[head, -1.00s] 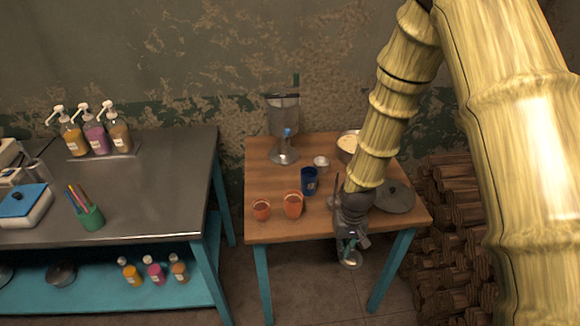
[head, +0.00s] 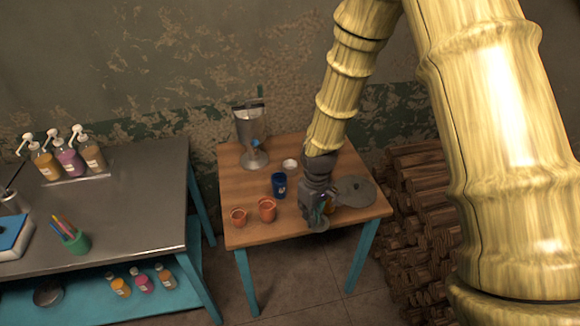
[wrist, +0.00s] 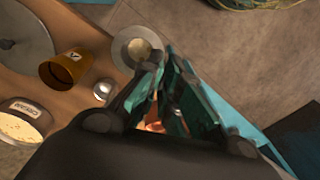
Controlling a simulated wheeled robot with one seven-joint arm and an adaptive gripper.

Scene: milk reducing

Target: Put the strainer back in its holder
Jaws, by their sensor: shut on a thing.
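My gripper (head: 320,206) is shut on the strainer (head: 318,225), a small round metal piece held low at the wooden table's front edge. In the wrist view, the teal fingers (wrist: 166,62) are closed together and the strainer (wrist: 128,42) shows just beyond their tips. The grip point itself is partly hidden by the fingers. I cannot tell for sure which object is the holder. A metal stand with a round base (head: 254,160) and a clear container (head: 249,124) is at the table's back left, apart from my gripper.
An amber cup (wrist: 68,68) and a cream-filled pot (wrist: 22,122) show in the wrist view. Logs (head: 420,200) stand right.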

